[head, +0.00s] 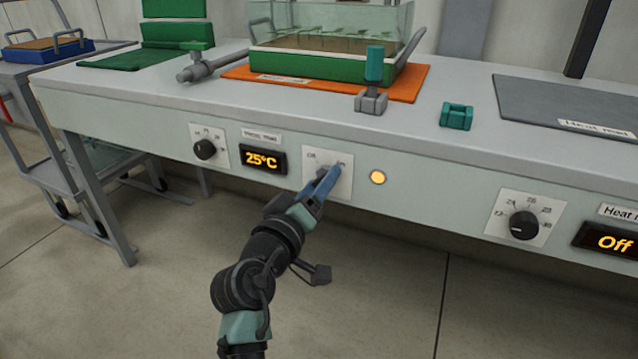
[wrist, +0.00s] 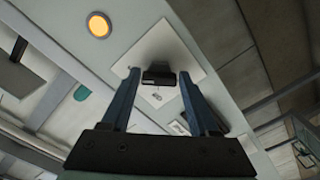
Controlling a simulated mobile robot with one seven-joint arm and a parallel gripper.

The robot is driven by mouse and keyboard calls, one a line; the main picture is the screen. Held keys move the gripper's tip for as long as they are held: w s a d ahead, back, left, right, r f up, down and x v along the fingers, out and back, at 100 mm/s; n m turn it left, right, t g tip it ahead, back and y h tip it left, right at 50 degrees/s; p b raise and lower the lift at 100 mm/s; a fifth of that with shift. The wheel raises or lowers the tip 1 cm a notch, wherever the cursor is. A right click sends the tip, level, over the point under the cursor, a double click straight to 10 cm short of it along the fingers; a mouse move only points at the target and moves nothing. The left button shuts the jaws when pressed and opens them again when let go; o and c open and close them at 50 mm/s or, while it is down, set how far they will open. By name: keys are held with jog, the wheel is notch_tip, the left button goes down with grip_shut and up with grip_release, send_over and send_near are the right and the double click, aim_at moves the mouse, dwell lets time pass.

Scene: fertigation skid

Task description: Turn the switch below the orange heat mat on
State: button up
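The orange heat mat (head: 412,82) lies on the bench top under a green tray with a clear cover. Below it, on the bench's front panel, is a white switch plate (head: 311,172). The round lamp (head: 377,177) right of the plate glows amber, and it also glows in the wrist view (wrist: 98,25). The display (head: 263,160) to the left reads 25°C. My gripper (head: 335,170) is at the plate and hides the switch in the head view. In the wrist view the black switch (wrist: 158,76) sits between my spread fingers, with narrow gaps seeming to show on both sides.
A black dial (head: 204,149) is left of the display. Another dial (head: 524,226) and a display reading Off (head: 613,242) are at the right, below a grey mat (head: 570,105). A teal clip-like block (head: 456,115) stands on the bench. A cart (head: 60,75) stands left.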

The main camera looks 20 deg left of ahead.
jog(key=shift+o, duration=1.2)
jog(key=s+p, duration=0.3)
jog(key=s, duration=1)
jog(key=shift+a+p, duration=0.25)
jog(key=shift+p, duration=0.15)
